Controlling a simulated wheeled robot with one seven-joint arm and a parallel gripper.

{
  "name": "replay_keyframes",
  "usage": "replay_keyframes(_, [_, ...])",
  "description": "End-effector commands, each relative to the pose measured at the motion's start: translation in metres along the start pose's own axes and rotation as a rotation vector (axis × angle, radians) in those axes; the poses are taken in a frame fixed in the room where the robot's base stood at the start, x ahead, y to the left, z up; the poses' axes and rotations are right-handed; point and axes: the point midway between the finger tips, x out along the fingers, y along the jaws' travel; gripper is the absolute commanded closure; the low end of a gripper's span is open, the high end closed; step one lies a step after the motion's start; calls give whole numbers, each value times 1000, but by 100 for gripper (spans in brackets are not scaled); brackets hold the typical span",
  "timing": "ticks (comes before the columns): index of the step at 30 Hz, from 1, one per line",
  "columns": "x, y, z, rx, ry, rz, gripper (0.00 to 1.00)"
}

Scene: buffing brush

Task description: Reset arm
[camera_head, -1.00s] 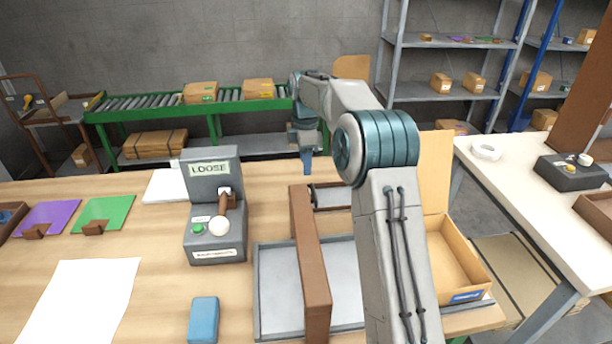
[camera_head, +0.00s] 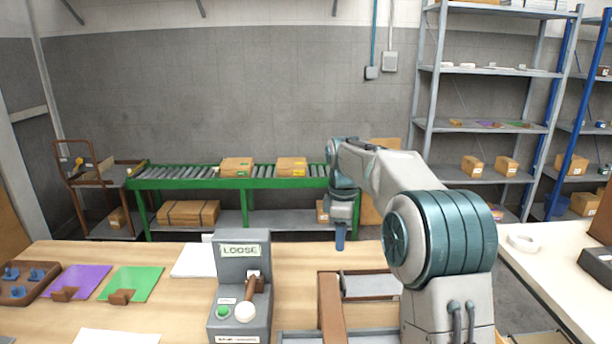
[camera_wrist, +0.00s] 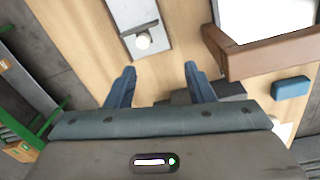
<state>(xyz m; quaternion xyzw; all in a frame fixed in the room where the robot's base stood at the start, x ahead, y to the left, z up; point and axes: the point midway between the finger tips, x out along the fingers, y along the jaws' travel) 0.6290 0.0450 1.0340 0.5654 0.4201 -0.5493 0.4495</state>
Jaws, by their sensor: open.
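My gripper (camera_head: 340,240) hangs fingers down above the far part of the wooden table, to the right of the grey LOOSE box (camera_head: 240,295). In the wrist view my gripper (camera_wrist: 160,76) has its two blue fingers well apart, with nothing between them. My arm is bent and reaches forward over the table's right part. A brown upright bar (camera_head: 331,308) stands on the table nearer to me than the gripper; a brown bar (camera_wrist: 265,62) also shows in the wrist view. A blue block (camera_wrist: 291,87) lies beside it there.
A metal piece (camera_head: 370,286) lies right of the brown bar. Purple (camera_head: 82,281) and green (camera_head: 138,283) sheets lie at the left. A green-framed conveyor (camera_head: 205,184) with cartons stands behind the table. A white side table (camera_head: 545,275) is at the right.

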Motion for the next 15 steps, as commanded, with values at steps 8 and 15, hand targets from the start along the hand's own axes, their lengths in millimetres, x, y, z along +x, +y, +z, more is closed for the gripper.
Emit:
replay_keyframes(8, [-39, -83, 35, 369, 12, 64, 52])
replay_keyframes(15, [-46, -162, 68, 701, 51, 103, 52])
